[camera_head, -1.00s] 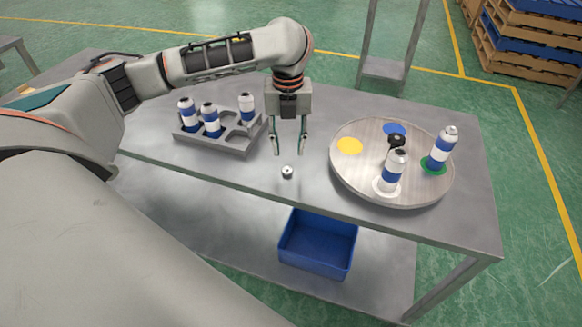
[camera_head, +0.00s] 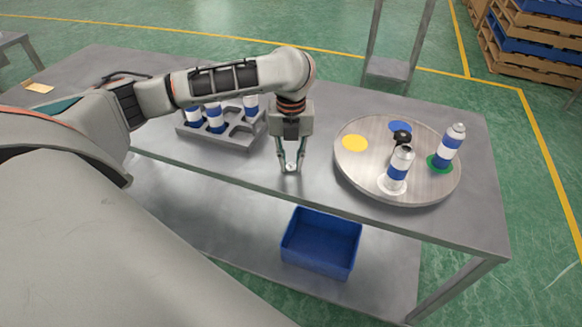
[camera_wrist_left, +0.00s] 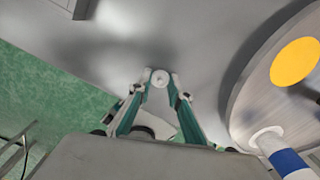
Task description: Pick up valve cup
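The valve cup (camera_head: 291,167) is a small round silvery piece on the table near its front edge. In the left wrist view the valve cup (camera_wrist_left: 159,78) shows as a pale disc between the fingertips. My left gripper (camera_head: 290,170) points down at the table, its green-grey fingers drawn together on both sides of the valve cup. In the left wrist view both fingertips of my left gripper (camera_wrist_left: 160,79) appear to touch its sides. The cup looks to be at table height. My right gripper is not in view.
A grey rack (camera_head: 232,146) with several blue-and-white cans stands left of the gripper. A round turntable (camera_head: 358,172) on the right holds two cans (camera_head: 397,172) (camera_head: 447,146) and a black-topped piece (camera_head: 402,137). A blue bin (camera_head: 321,240) sits on the lower shelf.

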